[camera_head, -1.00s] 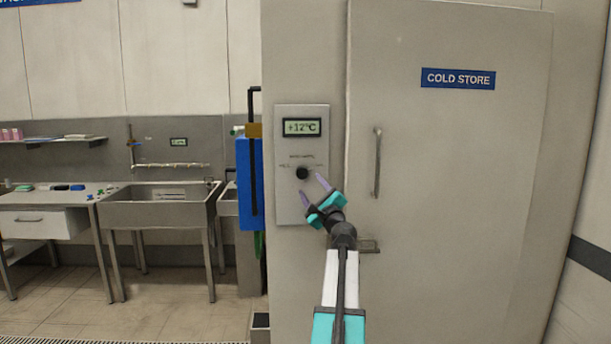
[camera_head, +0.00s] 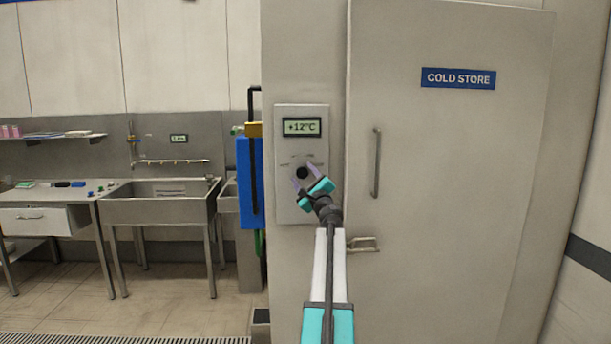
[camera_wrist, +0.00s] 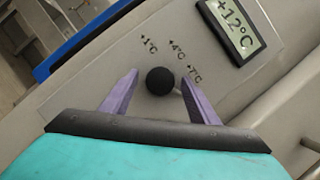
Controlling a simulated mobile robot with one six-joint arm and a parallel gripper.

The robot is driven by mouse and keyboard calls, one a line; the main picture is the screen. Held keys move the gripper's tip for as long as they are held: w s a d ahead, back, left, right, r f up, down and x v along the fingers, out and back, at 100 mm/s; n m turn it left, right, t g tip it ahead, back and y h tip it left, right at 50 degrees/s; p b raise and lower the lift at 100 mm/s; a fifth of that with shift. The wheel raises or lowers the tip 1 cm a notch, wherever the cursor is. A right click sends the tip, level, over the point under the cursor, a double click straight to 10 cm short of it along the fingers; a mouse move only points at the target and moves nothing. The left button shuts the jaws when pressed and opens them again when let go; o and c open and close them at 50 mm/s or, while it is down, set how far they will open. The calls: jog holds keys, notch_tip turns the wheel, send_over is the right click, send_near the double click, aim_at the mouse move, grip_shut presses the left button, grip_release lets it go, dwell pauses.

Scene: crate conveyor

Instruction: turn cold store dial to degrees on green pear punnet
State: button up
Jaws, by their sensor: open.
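The black round dial (camera_head: 302,172) sits on a grey control panel (camera_head: 285,205) beside the cold store door (camera_head: 460,190). In the wrist view the dial (camera_wrist: 160,80) has marks around it reading +1°C, +4°C and +7°C. The display (camera_head: 302,127) above it reads +12°C. My gripper (camera_head: 304,168) is open, with its purple fingers on either side of the dial; in the wrist view the gripper (camera_wrist: 160,85) shows the dial between the fingertips. I cannot tell whether the fingers touch it. No green pear punnet is visible.
A door handle (camera_head: 376,163) and a lower latch (camera_head: 364,244) are right of the panel. A blue board (camera_head: 246,185) hangs to the left. A steel sink (camera_head: 160,205) and a worktable (camera_head: 50,195) stand further left.

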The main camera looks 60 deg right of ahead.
dwell(0.3)
jog(key=c, duration=1)
jog(key=shift+d+r, duration=0.15)
jog(key=shift+d, duration=0.15)
jog(key=shift+a, duration=0.15)
